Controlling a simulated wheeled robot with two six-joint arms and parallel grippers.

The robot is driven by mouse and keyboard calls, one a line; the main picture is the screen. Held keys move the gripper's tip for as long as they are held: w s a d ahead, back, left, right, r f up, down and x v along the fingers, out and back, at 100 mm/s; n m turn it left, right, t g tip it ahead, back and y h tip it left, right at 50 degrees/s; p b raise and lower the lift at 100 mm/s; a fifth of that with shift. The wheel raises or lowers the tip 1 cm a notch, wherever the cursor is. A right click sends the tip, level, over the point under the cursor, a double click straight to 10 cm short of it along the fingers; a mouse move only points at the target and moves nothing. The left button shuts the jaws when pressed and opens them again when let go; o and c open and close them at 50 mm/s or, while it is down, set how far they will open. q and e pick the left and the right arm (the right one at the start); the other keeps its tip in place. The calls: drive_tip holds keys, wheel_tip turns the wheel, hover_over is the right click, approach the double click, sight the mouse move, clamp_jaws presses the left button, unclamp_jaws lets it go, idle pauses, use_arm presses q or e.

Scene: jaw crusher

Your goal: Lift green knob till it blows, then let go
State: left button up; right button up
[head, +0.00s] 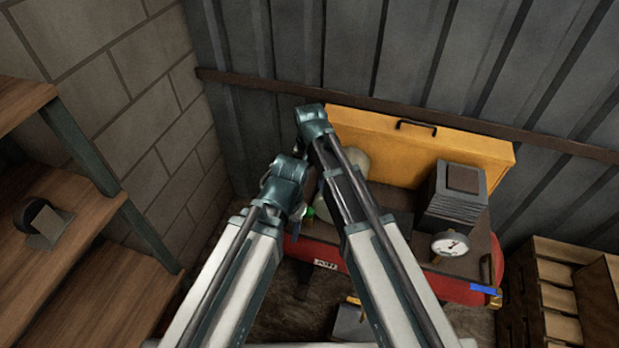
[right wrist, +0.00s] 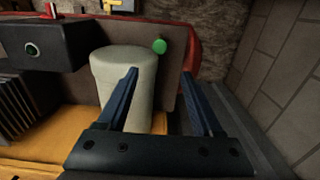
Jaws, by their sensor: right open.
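The green knob (right wrist: 159,46) is a small round head beside the pale cylinder (right wrist: 124,82) in the right wrist view. A small bit of green (head: 311,212) shows between my arms in the head view, near the left end of the red tank (head: 465,291). My right gripper (right wrist: 160,74) is open and empty. Its two blue fingers point towards the knob, which appears beyond the tips and between their lines, apart from them. My left arm reaches to the left side of the machine in the head view; its gripper cannot be made out behind the arm.
A yellow cabinet (head: 420,150) stands behind the machine against the metal wall. A grey finned block (head: 455,195) and a round gauge (head: 450,244) sit on the machine's right side. Wooden shelves (head: 75,260) stand at left, and wooden crates (head: 556,295) at right.

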idle(0.4)
drive_tip(key=s+d+n, duration=0.4)
drive_tip(key=s+d, duration=0.8)
drive_tip(key=d, duration=0.5)
drive_tip(key=s+a+n, duration=0.1)
drive_tip(key=s+a, duration=0.1)
drive_tip(key=a, duration=0.3)
drive_tip(key=s+a+n+h, duration=0.1)
drive_tip(key=s+a+n, duration=0.1)
drive_tip(key=a, duration=0.4)
drive_tip(key=shift+s+a, duration=0.15)
drive_tip(key=shift+s, duration=0.7)
drive_tip(key=m+y+b, duration=0.1)
drive_tip(key=m, duration=0.6)
hover_over(309, 210)
drive_tip(key=f, duration=0.1)
wheel_tip(309, 210, down, 14)
drive_tip(key=b, duration=1.4)
drive_tip(key=shift+f, duration=0.1)
